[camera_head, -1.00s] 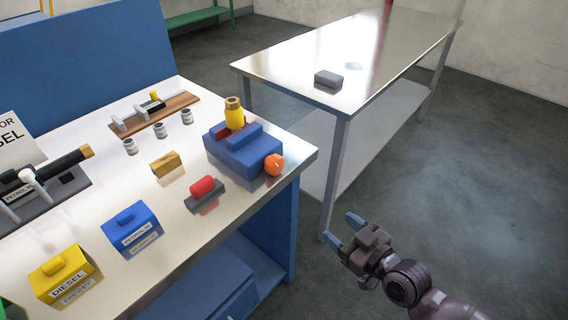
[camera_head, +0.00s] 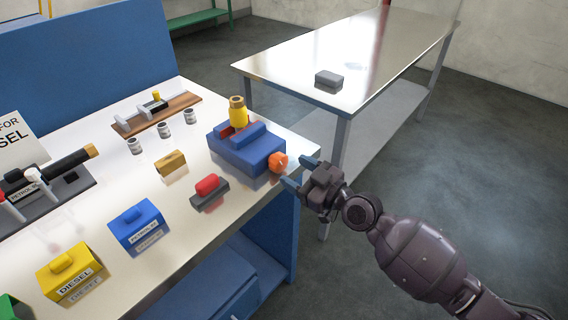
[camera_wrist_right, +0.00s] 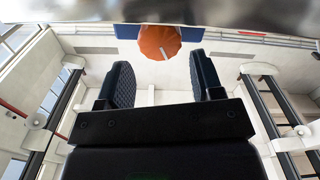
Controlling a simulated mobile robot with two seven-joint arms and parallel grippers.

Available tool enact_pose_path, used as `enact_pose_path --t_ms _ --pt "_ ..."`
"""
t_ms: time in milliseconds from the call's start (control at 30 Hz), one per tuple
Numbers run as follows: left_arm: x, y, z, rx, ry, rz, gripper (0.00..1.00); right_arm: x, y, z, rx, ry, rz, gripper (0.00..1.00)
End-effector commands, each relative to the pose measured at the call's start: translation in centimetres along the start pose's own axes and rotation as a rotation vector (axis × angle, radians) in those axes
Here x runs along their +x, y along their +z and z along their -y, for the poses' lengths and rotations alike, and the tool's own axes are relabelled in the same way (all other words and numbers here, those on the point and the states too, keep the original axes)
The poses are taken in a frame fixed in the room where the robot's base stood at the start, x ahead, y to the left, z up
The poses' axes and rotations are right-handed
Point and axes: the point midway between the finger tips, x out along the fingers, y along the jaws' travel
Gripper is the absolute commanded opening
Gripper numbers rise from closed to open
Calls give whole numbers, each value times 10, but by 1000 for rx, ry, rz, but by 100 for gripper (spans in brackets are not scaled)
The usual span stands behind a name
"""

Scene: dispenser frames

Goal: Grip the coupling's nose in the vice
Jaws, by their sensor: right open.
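The blue vice (camera_head: 250,152) sits at the right corner of the white-topped bench. The yellow coupling (camera_head: 238,117) with a brown top stands upright at the vice's red jaws (camera_head: 226,130); whether the jaws touch it I cannot tell. The orange knob (camera_head: 278,162) is on the vice's right side. My right gripper (camera_head: 298,175) is open and empty, just right of the knob and apart from it. In the right wrist view the knob (camera_wrist_right: 160,42) shows ahead, beyond and between the open fingers (camera_wrist_right: 158,82). My left gripper is not in view.
A red-topped block (camera_head: 208,188), a brass block (camera_head: 172,162) and several small jars (camera_head: 164,130) stand on the bench. Blue (camera_head: 137,227) and yellow (camera_head: 70,272) boxes are at the front. A steel table (camera_head: 385,50) with a grey block (camera_head: 328,80) stands behind.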

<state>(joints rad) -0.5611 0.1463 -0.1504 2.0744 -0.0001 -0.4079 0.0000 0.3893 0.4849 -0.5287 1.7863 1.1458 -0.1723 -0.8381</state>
Motion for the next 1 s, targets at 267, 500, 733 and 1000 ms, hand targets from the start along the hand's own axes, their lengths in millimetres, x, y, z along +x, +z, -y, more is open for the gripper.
enact_pose_path --t_ms 267,500,733,1000 --pt "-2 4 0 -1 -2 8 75 35 0 0 0 0 0 60" --pt "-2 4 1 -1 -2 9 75 42 1 0 1 0 2 60" --pt "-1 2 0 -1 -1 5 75 42 0 0 0 0 1 54" --pt "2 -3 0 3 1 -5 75 42 0 0 3 0 1 26"
